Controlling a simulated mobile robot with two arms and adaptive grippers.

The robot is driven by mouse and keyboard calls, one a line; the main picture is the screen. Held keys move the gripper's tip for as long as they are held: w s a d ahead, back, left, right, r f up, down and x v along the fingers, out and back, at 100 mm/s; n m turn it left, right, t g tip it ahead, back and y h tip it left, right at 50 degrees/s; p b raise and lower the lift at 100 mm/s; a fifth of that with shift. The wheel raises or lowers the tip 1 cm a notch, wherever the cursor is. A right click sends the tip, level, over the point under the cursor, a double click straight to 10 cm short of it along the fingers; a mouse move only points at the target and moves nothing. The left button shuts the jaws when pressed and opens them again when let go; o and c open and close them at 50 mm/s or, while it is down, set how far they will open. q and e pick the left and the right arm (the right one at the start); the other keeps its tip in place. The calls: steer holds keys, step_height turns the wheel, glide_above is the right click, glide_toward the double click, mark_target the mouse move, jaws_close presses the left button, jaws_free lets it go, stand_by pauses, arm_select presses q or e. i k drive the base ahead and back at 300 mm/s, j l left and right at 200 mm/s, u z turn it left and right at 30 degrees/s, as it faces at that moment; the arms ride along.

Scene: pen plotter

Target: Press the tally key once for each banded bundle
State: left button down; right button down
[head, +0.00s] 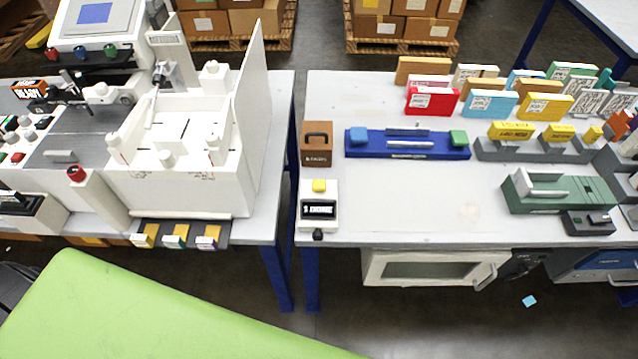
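The tally counter (318,222) is a small white box at the front left corner of the right table. Its yellow key (319,185) is on top, and its dark display appears to read "1 DONE". Three small bundles, a left one (145,236), a middle one (175,237) and a right one (208,238), lie on a dark tray at the front of the left table. They seem to have pale bands, but they are small. Yellow blocks (511,131) with printed strips rest on a grey holder; I cannot tell if they are banded bundles. Neither gripper is in view.
A brown box (316,144) stands behind the counter. A blue tray (407,152) and a green stapler-like device (558,190) are to its right. A white plotter-like machine (180,185) fills the left table. A gap separates the tables. The right table's front middle is clear.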

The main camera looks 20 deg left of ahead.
mark_target(318, 185)
steer(key=i+l, duration=0.3)
steer(key=l, duration=0.15)
steer(key=i+l, duration=0.3)
steer(key=i+l+u, duration=0.1)
steer(key=i+l, duration=0.15)
steer(key=l, duration=0.3)
steer(key=u, duration=1.65)
